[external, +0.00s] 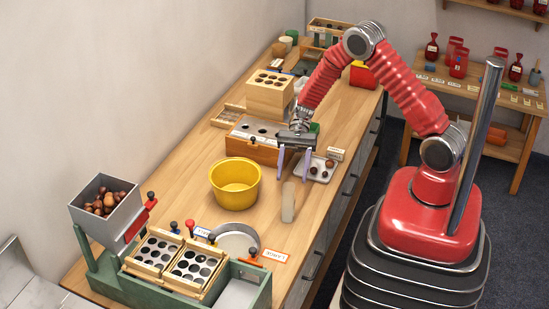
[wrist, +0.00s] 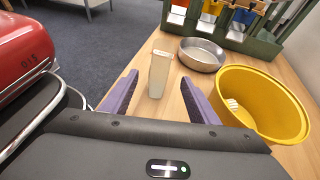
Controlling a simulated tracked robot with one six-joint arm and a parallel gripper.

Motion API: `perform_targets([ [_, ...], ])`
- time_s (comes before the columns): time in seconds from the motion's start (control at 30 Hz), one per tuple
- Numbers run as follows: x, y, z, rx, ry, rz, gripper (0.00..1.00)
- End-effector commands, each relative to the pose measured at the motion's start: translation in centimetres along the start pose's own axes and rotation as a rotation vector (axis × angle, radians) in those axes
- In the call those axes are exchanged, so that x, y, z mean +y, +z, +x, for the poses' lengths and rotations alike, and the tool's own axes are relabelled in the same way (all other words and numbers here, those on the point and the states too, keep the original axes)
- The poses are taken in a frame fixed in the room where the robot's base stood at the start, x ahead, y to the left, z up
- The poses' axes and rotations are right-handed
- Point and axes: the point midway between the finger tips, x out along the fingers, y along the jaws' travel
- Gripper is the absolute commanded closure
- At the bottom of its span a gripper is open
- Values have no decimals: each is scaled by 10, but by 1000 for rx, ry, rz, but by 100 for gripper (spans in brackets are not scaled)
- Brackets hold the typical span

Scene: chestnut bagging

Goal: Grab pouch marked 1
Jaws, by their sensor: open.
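A pale beige, narrow pouch-like object (external: 289,201) is on the wooden bench, right of the yellow bowl. In the wrist view the same pale object (wrist: 159,75) shows between my purple fingers, farther out than their tips, with a band near its top. I cannot read a number on it. My gripper (external: 294,166) is open and empty, its fingers pointing down, on the far side of the pale object in the external view. It also shows in the wrist view (wrist: 160,82), fingers spread wide. No mark 1 is legible anywhere.
A yellow bowl (external: 235,187) stands left of the pale object. A small tray with chestnuts (external: 318,173) lies beside my gripper. A round metal pan (wrist: 201,55) is beyond the pale object. Red bottles and bags (external: 458,63) stand on a back table.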

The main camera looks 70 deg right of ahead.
Motion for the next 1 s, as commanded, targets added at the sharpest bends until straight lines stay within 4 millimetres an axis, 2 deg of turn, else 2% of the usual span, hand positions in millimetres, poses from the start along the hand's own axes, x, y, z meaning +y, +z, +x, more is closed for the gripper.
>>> perform_targets([
  [0.27,0,0,9,0,3,-1,45],
  [0.7,1,-1,73,1,4,-1,45],
  [0.83,1,0,84,1,3,-1,45],
  [1.0,0,-1,86,2,1,-1,45],
])
